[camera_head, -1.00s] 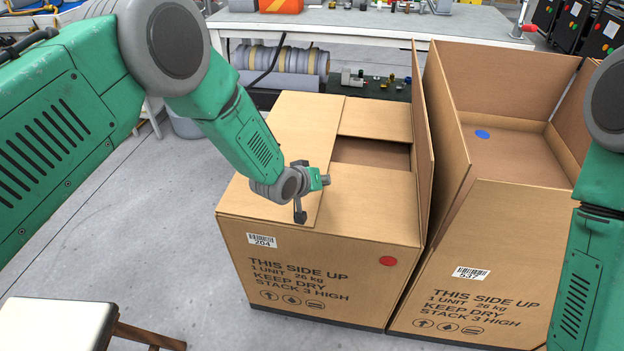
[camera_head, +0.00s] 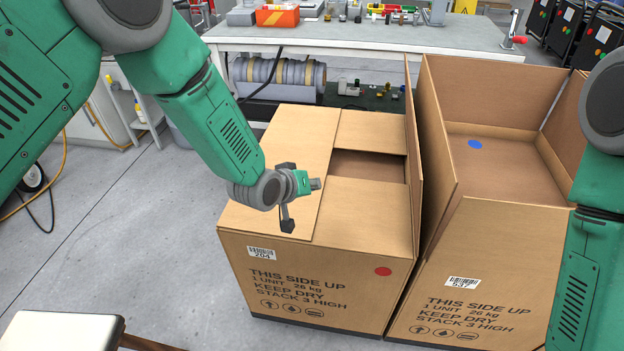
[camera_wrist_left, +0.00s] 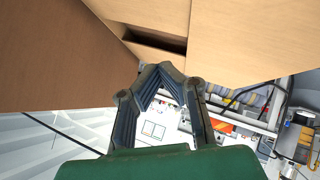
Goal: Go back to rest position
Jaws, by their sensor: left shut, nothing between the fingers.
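My left gripper (camera_head: 303,184) is shut and empty, above the left part of the top of a cardboard box (camera_head: 320,270) marked 204 in the head view. In the left wrist view its fingertips (camera_wrist_left: 160,70) meet, with the box's cardboard (camera_wrist_left: 60,60) filling the upper left. The box's top flaps are partly folded in, with a gap at the right and one flap standing up on the right side. My right arm (camera_head: 590,240) hangs at the right edge of the head view; its gripper is out of the picture.
A second box (camera_head: 475,270), marked 537, stands open at the right with a blue dot inside. Behind is a workbench (camera_head: 380,37) with small parts. A white-topped stool (camera_head: 60,332) is at lower left. Grey floor is clear on the left.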

